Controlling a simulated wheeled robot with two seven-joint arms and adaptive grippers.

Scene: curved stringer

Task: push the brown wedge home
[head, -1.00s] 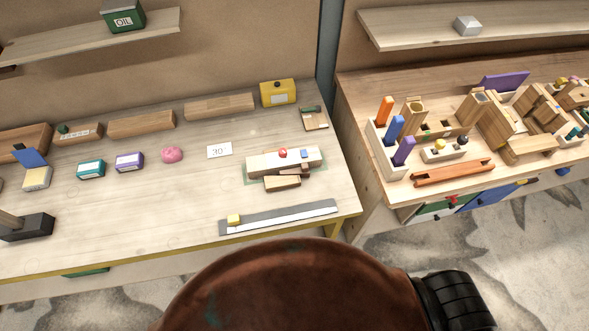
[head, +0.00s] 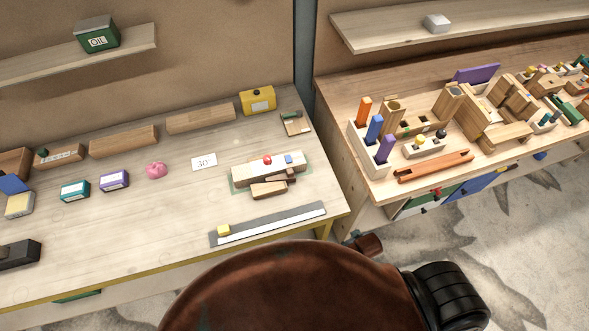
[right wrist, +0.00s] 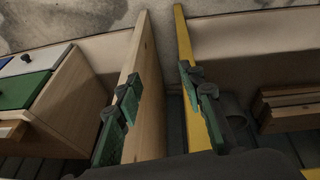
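A pale block (head: 240,174) lies on a green mat (head: 235,190) on the left bench, with a red knob (head: 267,160) and a small blue piece (head: 289,159) on top. Brown wooden pieces (head: 270,188) lie against its front side; which of them is the brown wedge I cannot tell. My right gripper (right wrist: 160,85) shows in the right wrist view, its green-padded fingers wide apart with nothing between them. It is by the bench ends, away from the block. Neither gripper shows in the head view; my left gripper is out of sight.
A grey strip (head: 290,218) with a yellow cube (head: 224,230) lies along the front edge. A "30°" card (head: 204,162) lies left of the block. The right bench holds an orange tray (head: 433,166) and several wooden blocks. A gap separates the benches.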

